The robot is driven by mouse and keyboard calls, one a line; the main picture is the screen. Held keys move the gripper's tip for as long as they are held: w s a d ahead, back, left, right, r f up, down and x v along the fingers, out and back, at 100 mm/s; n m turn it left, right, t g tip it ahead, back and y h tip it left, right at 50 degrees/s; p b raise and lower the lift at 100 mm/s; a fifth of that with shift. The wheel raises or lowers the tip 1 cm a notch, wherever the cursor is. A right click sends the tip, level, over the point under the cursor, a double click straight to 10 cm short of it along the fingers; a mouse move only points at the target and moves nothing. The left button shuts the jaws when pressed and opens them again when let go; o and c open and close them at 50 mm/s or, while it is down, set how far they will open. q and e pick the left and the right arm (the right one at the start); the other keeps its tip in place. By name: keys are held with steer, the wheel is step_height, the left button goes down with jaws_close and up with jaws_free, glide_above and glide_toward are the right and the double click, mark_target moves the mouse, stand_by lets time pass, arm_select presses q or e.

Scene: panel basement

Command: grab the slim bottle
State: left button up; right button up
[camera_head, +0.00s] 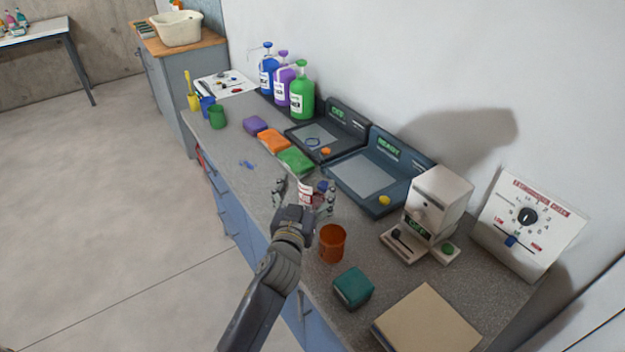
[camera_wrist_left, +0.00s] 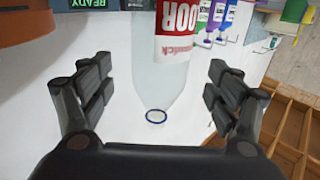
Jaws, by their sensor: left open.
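The slim bottle (camera_wrist_left: 152,70) is clear, with a white and red label, and shows between the fingers in the left wrist view. A blue ring marks its mouth end. In the head view the bottle's label (camera_head: 305,192) shows on the counter, between the fingertips of my left gripper (camera_head: 305,187). My left gripper is open, with one finger on each side of the bottle; in the left wrist view (camera_wrist_left: 157,70) a gap shows on both sides of it. The lower part of the bottle is hidden by the gripper in the head view. My right gripper is not in view.
An orange cup (camera_head: 332,244) stands close to the right of my left gripper. A teal box (camera_head: 353,288) is nearer. Dark devices (camera_head: 372,172) stand behind. Green (camera_head: 295,161) and orange (camera_head: 273,141) sponges lie further left. The counter's front-left strip is mostly clear.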

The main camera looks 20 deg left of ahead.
mark_target(309, 184)
arm_select(q)
steer(key=shift+w, duration=0.65)
steer(key=w, duration=0.2)
steer(key=w+p, duration=0.1)
steer(key=w, duration=0.1)
steer(key=shift+a+f, duration=0.25)
steer(key=shift+f, duration=0.05)
steer(key=shift+w, duration=0.3)
steer(key=c, duration=1.3)
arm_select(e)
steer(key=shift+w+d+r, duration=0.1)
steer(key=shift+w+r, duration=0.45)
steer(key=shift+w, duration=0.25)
